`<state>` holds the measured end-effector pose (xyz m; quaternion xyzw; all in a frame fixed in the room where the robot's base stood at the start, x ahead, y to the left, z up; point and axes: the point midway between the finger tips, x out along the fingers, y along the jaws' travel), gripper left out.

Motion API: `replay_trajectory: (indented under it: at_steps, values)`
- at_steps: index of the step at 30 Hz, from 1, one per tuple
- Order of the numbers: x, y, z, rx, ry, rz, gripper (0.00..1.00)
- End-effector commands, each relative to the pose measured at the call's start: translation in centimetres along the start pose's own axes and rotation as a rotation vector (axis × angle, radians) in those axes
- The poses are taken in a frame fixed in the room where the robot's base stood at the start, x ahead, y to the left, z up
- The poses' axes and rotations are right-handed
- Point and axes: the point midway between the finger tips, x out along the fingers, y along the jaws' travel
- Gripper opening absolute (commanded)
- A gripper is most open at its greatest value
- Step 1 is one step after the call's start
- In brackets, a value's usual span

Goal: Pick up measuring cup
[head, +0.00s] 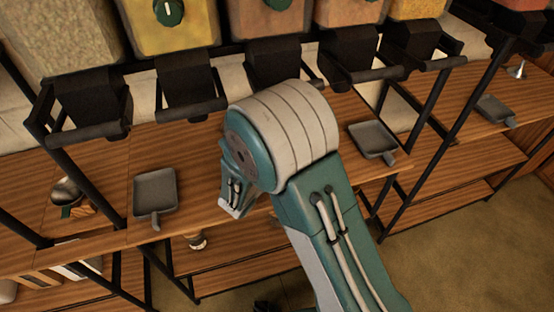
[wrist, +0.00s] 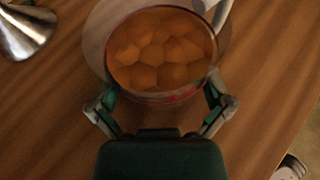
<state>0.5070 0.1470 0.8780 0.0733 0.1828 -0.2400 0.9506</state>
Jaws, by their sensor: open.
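The measuring cup (wrist: 160,52) is a clear round vessel filled with orange-brown chunks. It stands on a wooden surface at the top middle of the wrist view, with red markings on its near wall and a pale handle-like part (wrist: 222,14) at its upper right. My gripper (wrist: 162,92) is open, with one finger on each side of the cup's near part. I cannot tell whether the fingers touch it. In the head view my arm hides the cup, and the fingertips are not clearly visible.
A shiny metal funnel-like object (wrist: 25,30) lies left of the cup. In the head view, grey scoops (head: 155,192) (head: 373,140) rest on the wooden shelf. Black bins (head: 190,85) and dark frame posts stand behind. Open floor (head: 450,230) is at the lower right.

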Motion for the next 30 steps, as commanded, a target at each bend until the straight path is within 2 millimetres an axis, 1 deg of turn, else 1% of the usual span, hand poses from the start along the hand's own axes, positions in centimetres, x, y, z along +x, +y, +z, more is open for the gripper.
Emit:
replay_trajectory:
  at_steps: [5,6,8,9,10,11,13,14,20,23,26,30]
  values:
    - [0.1,0.0,0.0,0.001,0.000,0.001,1.00]
    - [0.1,-0.1,0.1,0.002,0.001,0.001,0.96]
    - [0.1,-0.1,0.1,0.002,0.001,0.001,0.69]
    - [0.1,-0.2,0.1,0.003,0.001,0.001,0.51]
    - [0.1,-0.2,0.1,0.003,0.001,0.001,0.38]
    - [0.1,-0.2,0.1,0.003,0.001,0.001,0.36]
    - [0.1,-0.2,0.1,0.002,0.001,0.000,0.35]
    - [0.1,-0.1,0.1,0.002,0.001,0.000,0.32]
    - [0.0,0.0,0.1,0.000,0.000,0.000,0.32]
    - [-0.1,0.1,0.4,0.001,-0.001,0.001,0.32]
    - [-0.4,0.1,1.2,0.004,-0.002,0.002,0.32]
    - [-1.3,0.1,3.3,0.007,-0.002,0.003,0.32]
